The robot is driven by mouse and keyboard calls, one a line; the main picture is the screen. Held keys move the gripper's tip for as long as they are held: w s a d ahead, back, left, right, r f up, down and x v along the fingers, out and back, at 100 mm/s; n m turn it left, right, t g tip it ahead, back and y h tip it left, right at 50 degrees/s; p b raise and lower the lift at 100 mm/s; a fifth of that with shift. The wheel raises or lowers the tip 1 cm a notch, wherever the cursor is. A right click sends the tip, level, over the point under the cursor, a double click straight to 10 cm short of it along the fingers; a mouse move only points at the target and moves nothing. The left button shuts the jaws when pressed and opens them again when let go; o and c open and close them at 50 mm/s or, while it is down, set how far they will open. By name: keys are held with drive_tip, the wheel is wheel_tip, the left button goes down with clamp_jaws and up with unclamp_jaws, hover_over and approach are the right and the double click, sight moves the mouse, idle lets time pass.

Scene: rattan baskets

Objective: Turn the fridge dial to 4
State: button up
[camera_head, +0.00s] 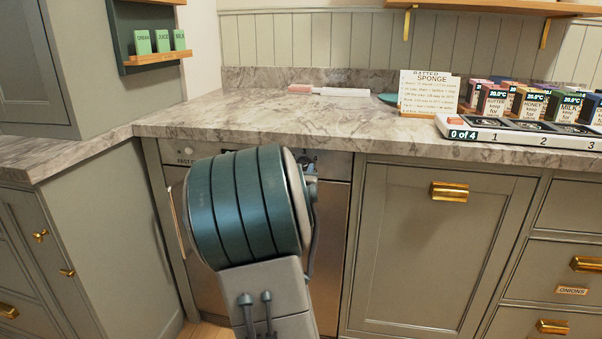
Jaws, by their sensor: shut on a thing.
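My arm's large teal-banded joint fills the middle of the head view and hides my gripper. What the gripper touches cannot be seen. Behind the arm, under the counter, is a metal-fronted appliance (333,215) with a control strip (335,165) along its top. Small lettering at the strip's left end starts with "FAST". Small dark parts show just right of the arm joint at strip height, but I cannot tell whether they are a dial. No dial setting or number 4 on a dial is readable.
A marble counter (250,112) runs above the appliance. On it are a recipe card (430,92), labelled cartons (530,103) and a numbered tray reading "0 of 4" (480,136). Grey cabinets (440,250) stand right, another (110,240) left.

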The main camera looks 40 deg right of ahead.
idle(0.3)
drive_tip(key=o, duration=1)
drive_tip(key=p+v, duration=0.4)
drive_tip(key=v, duration=0.9)
drive_tip(key=shift+s+a, duration=0.25)
drive_tip(key=shift+a, duration=0.05)
